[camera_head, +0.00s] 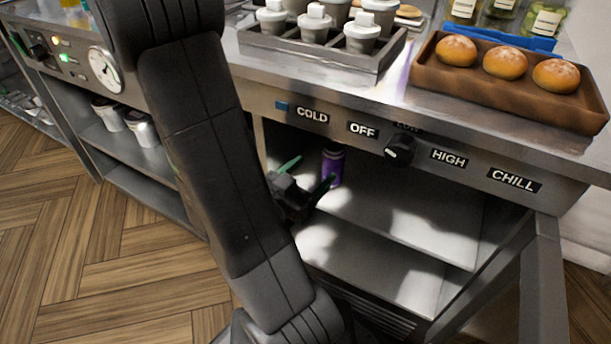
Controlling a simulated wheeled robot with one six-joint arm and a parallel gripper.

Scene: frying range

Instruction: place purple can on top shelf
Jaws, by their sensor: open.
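A purple can (334,166) stands upright on the top shelf (400,225) under the counter, close to the left part of the opening. My gripper (308,172) is open at the front of this shelf, just left of and in front of the can. I cannot tell whether the finger touches the can. The can's base is partly hidden by the gripper.
A lower shelf (375,275) lies beneath, empty where visible. The counter front carries a black knob (399,149) and labels. Above are a wooden tray (480,95) of buns and a grey rack (310,50) of lidded cups. The top shelf is clear to the can's right.

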